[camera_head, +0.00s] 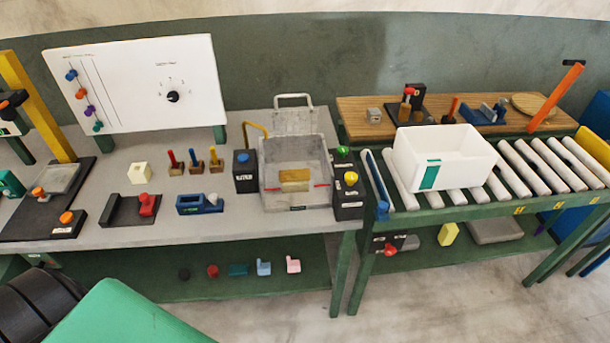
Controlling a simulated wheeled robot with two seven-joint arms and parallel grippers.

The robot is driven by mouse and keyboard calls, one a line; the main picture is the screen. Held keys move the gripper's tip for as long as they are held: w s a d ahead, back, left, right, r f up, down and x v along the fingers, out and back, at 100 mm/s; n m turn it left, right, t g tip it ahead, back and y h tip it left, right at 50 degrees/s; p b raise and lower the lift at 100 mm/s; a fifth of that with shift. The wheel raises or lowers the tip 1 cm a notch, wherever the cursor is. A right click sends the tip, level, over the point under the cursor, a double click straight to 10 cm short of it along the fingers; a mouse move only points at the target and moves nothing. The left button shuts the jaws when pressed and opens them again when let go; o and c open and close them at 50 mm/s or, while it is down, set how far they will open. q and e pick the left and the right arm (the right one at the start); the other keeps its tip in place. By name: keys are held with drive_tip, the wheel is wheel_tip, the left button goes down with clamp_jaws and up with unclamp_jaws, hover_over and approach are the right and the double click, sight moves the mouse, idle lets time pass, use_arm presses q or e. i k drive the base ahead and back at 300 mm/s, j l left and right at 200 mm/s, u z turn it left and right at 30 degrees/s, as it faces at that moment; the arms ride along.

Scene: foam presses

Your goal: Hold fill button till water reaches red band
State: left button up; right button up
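A clear open-topped tank (270,188) stands at the right end of the grey bench. Short red marks (321,185) show at its sides, low down. A tan block (294,176) shows inside it; I cannot make out a water level. A black box with a blue button (242,157) stands against the tank's left side. A black box with a yellow button (351,178) stands at its right, with a green button (342,150) just behind. Their labels are too small to read, so I cannot tell which is the fill button. Neither gripper is in view.
A yellow pipe (256,128) bends behind the blue-button box. A white panel with a dial (172,96) stands behind the bench. Several small tools and blocks lie left of the tank. A roller conveyor (475,190) with a white bin (443,158) stands at the right.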

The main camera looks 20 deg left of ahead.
sight(242, 158)
drive_tip(key=j+z, duration=0.1)
drive_tip(key=z, duration=0.35)
drive_tip(key=k+j+z, duration=0.2)
drive_tip(key=j, duration=0.25)
drive_tip(key=j+z, duration=0.15)
drive_tip(key=j, duration=0.3)
drive_tip(key=k+j+z, duration=0.2)
drive_tip(key=j, duration=0.2)
drive_tip(key=k+j+z, duration=0.2)
drive_tip(key=j, duration=0.15)
drive_tip(key=k+j, duration=0.1)
drive_tip(key=j, duration=0.15)
drive_tip(key=k+j, duration=0.1)
drive_tip(key=j, duration=0.15)
